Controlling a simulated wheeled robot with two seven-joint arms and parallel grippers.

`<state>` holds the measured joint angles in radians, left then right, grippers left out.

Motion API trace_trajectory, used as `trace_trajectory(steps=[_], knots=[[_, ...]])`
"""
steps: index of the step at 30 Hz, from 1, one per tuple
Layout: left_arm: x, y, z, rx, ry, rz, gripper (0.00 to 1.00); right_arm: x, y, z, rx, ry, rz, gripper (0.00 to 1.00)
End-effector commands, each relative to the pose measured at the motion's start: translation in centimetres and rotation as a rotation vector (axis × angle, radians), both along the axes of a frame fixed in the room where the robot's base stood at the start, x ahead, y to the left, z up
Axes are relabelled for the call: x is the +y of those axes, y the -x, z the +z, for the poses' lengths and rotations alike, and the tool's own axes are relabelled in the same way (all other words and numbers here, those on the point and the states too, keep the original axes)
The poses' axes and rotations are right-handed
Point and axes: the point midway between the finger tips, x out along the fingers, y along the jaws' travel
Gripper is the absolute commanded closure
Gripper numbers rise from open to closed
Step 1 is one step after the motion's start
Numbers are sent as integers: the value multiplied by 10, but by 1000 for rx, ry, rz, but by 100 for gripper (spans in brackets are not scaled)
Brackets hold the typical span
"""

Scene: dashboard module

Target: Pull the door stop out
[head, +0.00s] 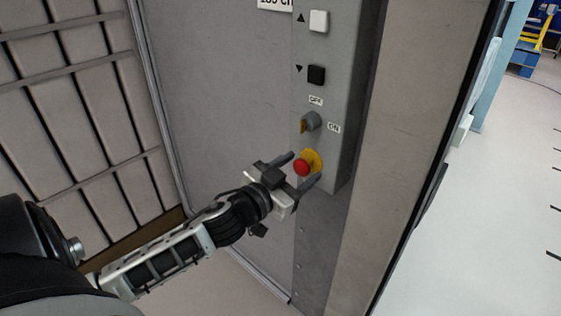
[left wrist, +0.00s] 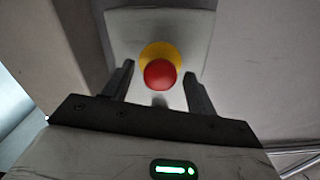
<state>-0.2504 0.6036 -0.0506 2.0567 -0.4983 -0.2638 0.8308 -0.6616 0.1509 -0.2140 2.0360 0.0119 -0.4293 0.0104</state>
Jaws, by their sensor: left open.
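The door stop is a red mushroom button (head: 302,167) on a yellow round base (head: 316,158), low on a grey control box (head: 345,110). My left gripper (head: 306,168) is open, its two fingers to either side of the red button. In the left wrist view the red button (left wrist: 160,74) and its yellow ring (left wrist: 161,52) show just beyond and between the fingertips of the left gripper (left wrist: 160,72). I cannot tell whether the fingers touch it. My right gripper is not in view.
Above the button are an OFF/ON rotary switch (head: 311,121), a black down button (head: 316,75) and a white up button (head: 319,21). A panelled door (head: 85,100) stands at the left. Open floor (head: 480,200) lies beyond the wall at the right.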

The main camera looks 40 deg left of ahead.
Motion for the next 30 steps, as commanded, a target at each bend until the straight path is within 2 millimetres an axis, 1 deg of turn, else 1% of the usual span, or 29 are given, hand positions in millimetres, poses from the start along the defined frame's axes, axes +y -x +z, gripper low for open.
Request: trace_trajectory(steps=[5, 15, 21, 25, 30], knots=[[2, 24, -3, 4, 2, 1, 43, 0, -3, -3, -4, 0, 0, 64], [8, 97, -4, 7, 3, 4, 43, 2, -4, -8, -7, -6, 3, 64], [11, 133, -2, 4, 0, 3, 43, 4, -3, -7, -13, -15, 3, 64], [12, 148, -2, 4, 3, 2, 43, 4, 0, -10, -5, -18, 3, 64], [12, 156, 0, 1, 0, 0, 43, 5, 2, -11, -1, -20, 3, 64]])
